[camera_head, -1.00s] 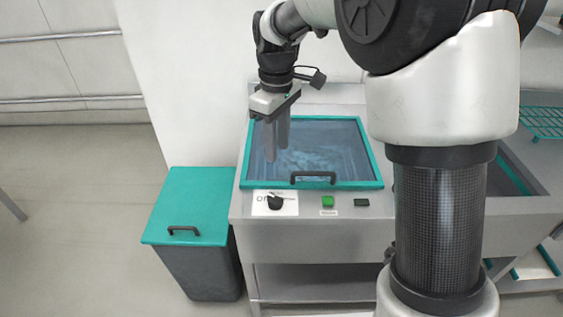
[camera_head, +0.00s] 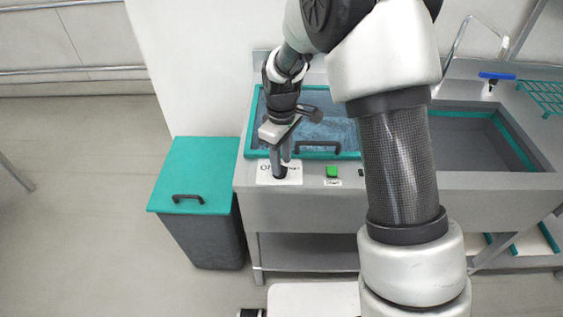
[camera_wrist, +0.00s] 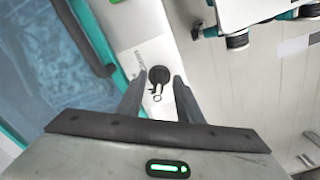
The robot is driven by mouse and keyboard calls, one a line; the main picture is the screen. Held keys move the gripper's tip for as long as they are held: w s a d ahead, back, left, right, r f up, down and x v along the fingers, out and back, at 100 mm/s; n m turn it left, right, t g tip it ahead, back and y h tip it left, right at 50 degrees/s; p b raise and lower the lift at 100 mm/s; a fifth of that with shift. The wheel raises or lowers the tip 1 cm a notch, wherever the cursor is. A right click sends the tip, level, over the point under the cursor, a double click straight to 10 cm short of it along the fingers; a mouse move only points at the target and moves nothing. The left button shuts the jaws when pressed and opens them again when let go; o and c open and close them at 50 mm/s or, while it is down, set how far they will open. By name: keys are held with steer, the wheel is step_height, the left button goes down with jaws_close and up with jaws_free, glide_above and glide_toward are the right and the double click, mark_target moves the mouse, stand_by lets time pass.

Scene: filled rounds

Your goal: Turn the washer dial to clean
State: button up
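The washer dial (camera_head: 281,174) is a small black knob on a white label at the front left of the washer's steel top. The label's lettering is mostly covered in the head view. The dial shows clearly in the wrist view (camera_wrist: 158,74). My gripper (camera_head: 284,163) points down over the dial. In the wrist view my gripper (camera_wrist: 160,84) is open, with one finger to each side of the dial. I cannot tell whether either finger touches it. The dial's setting is not readable. The washer lid (camera_head: 330,132), blue glass with a teal frame, is shut.
A green button (camera_head: 332,171) sits right of the dial, with a dark button (camera_head: 361,173) beyond it, partly behind my arm. The lid's black handle (camera_head: 318,147) is close behind. A grey bin with a teal lid (camera_head: 195,165) stands left; a sink (camera_head: 470,140) is right.

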steer(key=shift+f, duration=0.6)
jaws_close()
